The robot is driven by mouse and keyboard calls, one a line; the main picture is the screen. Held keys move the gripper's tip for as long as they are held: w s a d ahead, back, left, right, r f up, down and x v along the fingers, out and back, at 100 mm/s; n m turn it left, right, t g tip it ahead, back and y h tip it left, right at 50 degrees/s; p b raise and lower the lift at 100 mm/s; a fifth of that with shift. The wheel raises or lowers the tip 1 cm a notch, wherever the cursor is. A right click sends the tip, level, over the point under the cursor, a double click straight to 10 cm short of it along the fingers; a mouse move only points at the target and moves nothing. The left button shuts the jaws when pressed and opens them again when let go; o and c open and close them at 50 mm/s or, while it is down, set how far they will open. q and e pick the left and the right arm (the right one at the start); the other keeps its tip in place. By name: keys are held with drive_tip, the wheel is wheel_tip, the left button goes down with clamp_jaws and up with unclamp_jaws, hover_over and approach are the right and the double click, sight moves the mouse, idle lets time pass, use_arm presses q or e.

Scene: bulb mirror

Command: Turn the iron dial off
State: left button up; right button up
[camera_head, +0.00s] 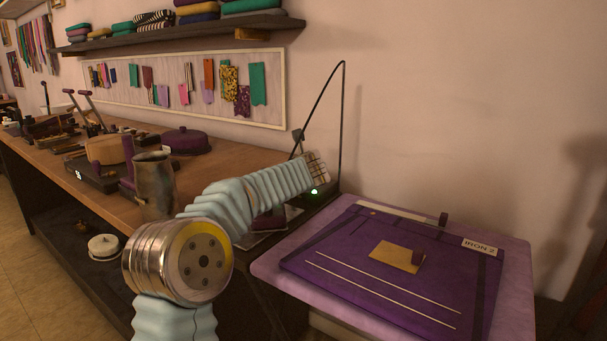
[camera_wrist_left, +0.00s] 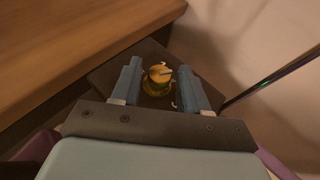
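The dial (camera_wrist_left: 159,75), round with a yellow-orange top and a dark pointer-like mark, sits on a dark box (camera_wrist_left: 112,75) in the left wrist view. My left gripper (camera_wrist_left: 160,82) is open, with one blue finger on each side of the dial and small gaps showing. In the head view my left arm reaches toward the dark unit (camera_head: 325,201) at the bench's end, where a green light (camera_head: 314,191) glows. The arm hides the dial and my left fingertips there. My right gripper is in neither view.
A purple pressing board (camera_head: 350,262) labelled IRON 2 lies at the right. A thin black pole (camera_head: 342,120) rises behind the dark unit. The wooden bench (camera_head: 228,160) holds a metal jug (camera_head: 155,183), a purple lidded pot (camera_head: 187,141) and tools.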

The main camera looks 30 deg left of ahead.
use_arm(q)
clamp_jaws()
drive_tip(key=shift+d, duration=0.1)
drive_tip(key=shift+w+d+n+g+y, duration=0.15)
drive_tip(key=shift+n+g+y, duration=0.65)
drive_tip(key=shift+n+y, duration=0.25)
drive_tip(key=n+g+y, duration=0.2)
drive_tip(key=n+g, duration=0.1)
drive_tip(key=n+g+y, duration=0.1)
drive_tip(key=n, duration=0.1)
drive_tip(key=shift+w+d+g, duration=0.1)
drive_tip(key=shift+w+g, duration=0.15)
drive_tip(key=shift+g, duration=0.15)
drive_tip(key=shift+n+g, duration=0.25)
drive_tip(key=shift+g, duration=0.05)
drive_tip(key=shift+o, duration=1.1)
unclamp_jaws()
